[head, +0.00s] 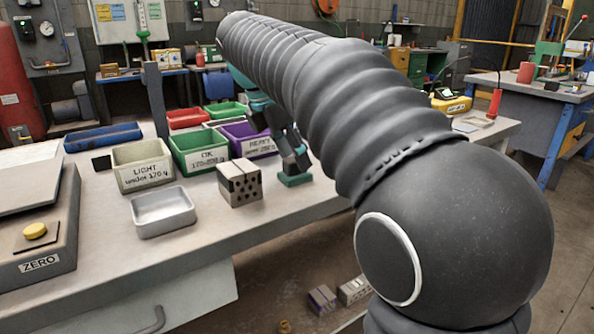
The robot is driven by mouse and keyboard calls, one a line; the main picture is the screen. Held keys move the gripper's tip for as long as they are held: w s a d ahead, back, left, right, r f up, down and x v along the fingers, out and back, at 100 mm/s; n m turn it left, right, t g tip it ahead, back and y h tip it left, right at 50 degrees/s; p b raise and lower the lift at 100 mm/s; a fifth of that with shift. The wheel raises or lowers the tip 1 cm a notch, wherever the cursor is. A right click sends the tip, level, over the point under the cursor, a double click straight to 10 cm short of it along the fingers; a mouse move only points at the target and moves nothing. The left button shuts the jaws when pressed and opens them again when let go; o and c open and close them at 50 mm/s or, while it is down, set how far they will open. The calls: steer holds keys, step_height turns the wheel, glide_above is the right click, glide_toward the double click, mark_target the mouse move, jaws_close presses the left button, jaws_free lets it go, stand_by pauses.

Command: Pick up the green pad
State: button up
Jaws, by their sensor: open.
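The green pad (294,180) lies flat on the workbench near its front edge, to the right of the hollow brick (240,184). My gripper (293,164) points down right above the pad, with its dark fingers close to the pad's top. I cannot tell whether the fingers touch it. My gripper is open. My large grey arm crosses the picture and hides the bench behind and to the right of the gripper.
Bins labelled LIGHT (143,165), OK (200,151) and HEAVY (249,141) stand behind the brick. A metal tray (163,211) lies front left of it. A scale with a yellow button (35,230) stands at the left. Bare bench lies in front of the brick.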

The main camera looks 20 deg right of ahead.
steer(key=shift+x, duration=0.75)
steer(key=shift+c, duration=0.2)
jaws_close()
steer(key=shift+r, duration=0.55)
steer(key=r, duration=0.2)
steer(key=d+r, duration=0.1)
steer(key=shift+d+r, duration=0.15)
steer(key=shift+r, duration=0.25)
steer(key=w+d+r, duration=0.1)
steer(key=d+r, duration=0.5)
steer(key=d, duration=0.4)
